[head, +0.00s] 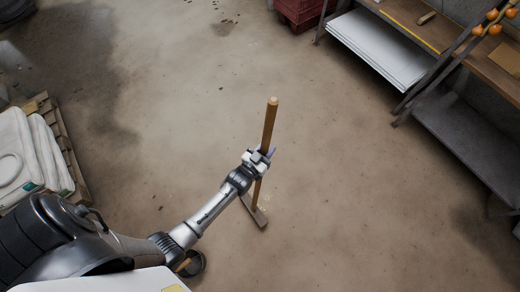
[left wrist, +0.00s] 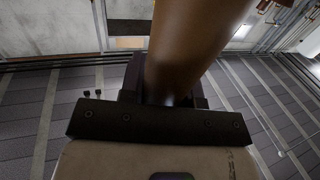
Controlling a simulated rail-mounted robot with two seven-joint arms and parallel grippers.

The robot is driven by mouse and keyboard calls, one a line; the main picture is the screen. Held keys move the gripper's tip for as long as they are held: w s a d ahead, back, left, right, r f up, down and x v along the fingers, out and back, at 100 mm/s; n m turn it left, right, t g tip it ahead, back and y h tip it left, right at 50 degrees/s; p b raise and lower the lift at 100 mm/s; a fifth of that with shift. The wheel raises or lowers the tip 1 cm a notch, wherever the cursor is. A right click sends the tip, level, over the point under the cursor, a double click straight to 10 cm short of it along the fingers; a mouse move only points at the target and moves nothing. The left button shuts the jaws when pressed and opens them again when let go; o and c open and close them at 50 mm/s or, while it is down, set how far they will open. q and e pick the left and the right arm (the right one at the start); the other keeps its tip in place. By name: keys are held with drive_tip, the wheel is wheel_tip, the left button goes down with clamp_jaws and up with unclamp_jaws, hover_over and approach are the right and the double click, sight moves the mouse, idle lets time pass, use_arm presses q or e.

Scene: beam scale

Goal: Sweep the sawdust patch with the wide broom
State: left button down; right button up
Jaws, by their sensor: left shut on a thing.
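The broom has a brown wooden handle (head: 269,125) and a wide, flat head (head: 254,211) low down at the floor. It stands nearly upright, and I cannot tell whether its head touches the floor. My left gripper (head: 262,158) is shut around the middle of the handle. In the left wrist view the handle (left wrist: 190,45) rises large between the dark fingers (left wrist: 165,88). A few small pale specks show beside the broom head; I cannot make out a clear sawdust patch. My right gripper is not in view.
Bare concrete floor (head: 350,200) lies open around the broom. White sacks on a pallet (head: 67,140) stand at the left. A shelf with white sheets (head: 385,48) and a workbench (head: 500,75) stand at the upper right. A red crate (head: 300,12) is at the top.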

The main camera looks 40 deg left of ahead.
use_arm(q)
drive_tip(key=w+d+b, duration=0.2)
drive_tip(key=w+b, duration=0.2)
drive_tip(key=w, duration=0.4)
drive_tip(key=w+d+b, duration=0.3)
drive_tip(key=w+b, duration=0.1)
drive_tip(key=w, duration=0.4)
drive_tip(key=shift+w+r, duration=0.15)
drive_tip(key=shift+w, duration=0.2)
idle(0.3)
drive_tip(key=shift+r+p, duration=2.1)
drive_tip(key=shift+r, duration=0.4)
